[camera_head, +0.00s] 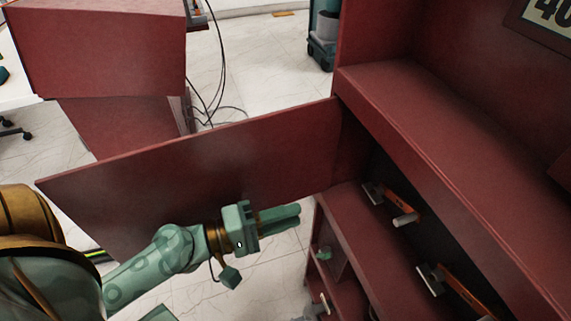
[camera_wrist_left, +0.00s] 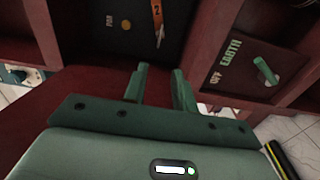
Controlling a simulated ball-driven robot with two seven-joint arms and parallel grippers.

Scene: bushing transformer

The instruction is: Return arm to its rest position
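My left arm comes in from the left in the head view, with its left gripper (camera_head: 281,218) in front of the dark red open door panel (camera_head: 200,175). The gripper points right toward the cabinet. In the left wrist view the left gripper (camera_wrist_left: 160,88) shows two green fingers with a gap between them and nothing held. My right gripper is not in view.
The red cabinet (camera_head: 450,130) fills the right side, with orange-marked levers (camera_head: 402,202) inside. The wrist view shows a panel marked EARTH (camera_wrist_left: 240,62) with a green handle (camera_wrist_left: 265,71). Another red cabinet (camera_head: 100,50) stands at the back left, with tiled floor between.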

